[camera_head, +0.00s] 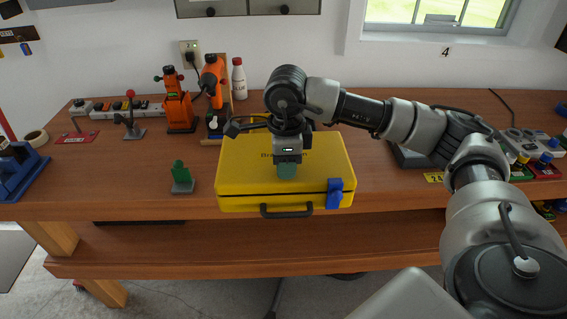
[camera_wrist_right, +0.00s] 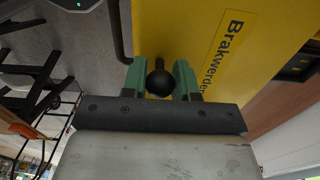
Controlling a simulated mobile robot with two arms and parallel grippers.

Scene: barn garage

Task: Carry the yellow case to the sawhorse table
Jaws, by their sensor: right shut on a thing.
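The yellow case (camera_head: 235,170) lies flat on the wooden workbench, near its front edge. Its black carry handle (camera_head: 286,211) faces the front, and a blue latch (camera_head: 334,194) sits to the right of it. My right gripper (camera_head: 287,172) points down onto the lid. In the right wrist view its green fingers (camera_wrist_right: 160,77) are shut on a black round knob (camera_wrist_right: 159,84) at the yellow case (camera_wrist_right: 180,25). I cannot tell whether the case is lifted at all. My left gripper is not in view. I see no sawhorse table.
The workbench (camera_head: 120,190) has a lower shelf (camera_head: 200,246). A green figure (camera_head: 181,177) stands just left of the case. Orange tools (camera_head: 178,105), a white bottle (camera_head: 239,79) and a power strip (camera_head: 141,108) stand behind. A blue vise-like tool (camera_head: 22,172) is far left.

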